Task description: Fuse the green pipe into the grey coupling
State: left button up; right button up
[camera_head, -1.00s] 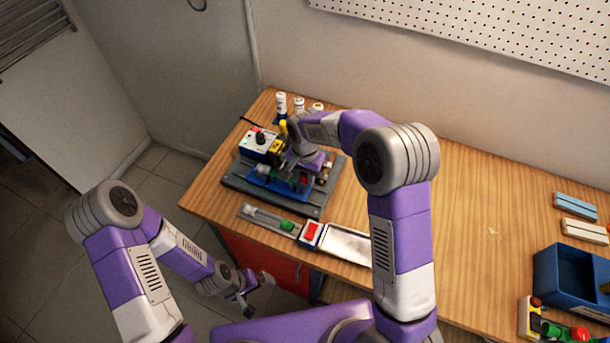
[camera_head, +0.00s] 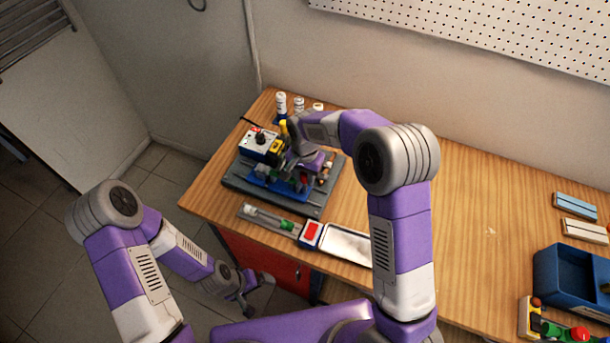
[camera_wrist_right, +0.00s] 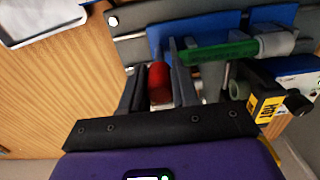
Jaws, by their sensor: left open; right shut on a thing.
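The green pipe (camera_wrist_right: 218,50) lies level over the blue part of the bench fixture in the right wrist view. Its right end meets the grey coupling (camera_wrist_right: 276,42); I cannot tell how deep it sits. My right gripper (camera_wrist_right: 158,78) is shut on a red handle (camera_wrist_right: 158,84) beside the pipe's left end. In the head view my right arm hides most of the pipe and coupling. The heater with a yellow HOT label (camera_wrist_right: 267,106) is beside the coupling, on the near side in the wrist view. My left gripper (camera_head: 257,293) is open and empty, low in front of the bench.
The fixture's grey base plate (camera_head: 240,184) is at the bench's left end. A blue bin (camera_head: 572,284) stands right. The bench middle is clear.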

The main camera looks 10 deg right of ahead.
jog(key=shift+s+d, duration=0.1)
jog(key=shift+d, duration=0.05)
dwell(0.5)
jog(key=shift+s+d+b, duration=0.2)
jog(key=shift+s+d, duration=0.35)
jog(key=shift+d, duration=0.25)
jog(key=shift+s+d+b, duration=0.15)
jog(key=shift+s+d, duration=0.35)
jog(key=shift+d, duration=0.25)
jog(key=o, duration=0.3)
jog(key=shift+s+d, duration=0.1)
jog(key=o, duration=0.6)
jog(key=shift+r, duration=0.1)
notch_tip(320, 180, up, 8)
jog(key=p, duration=0.6)
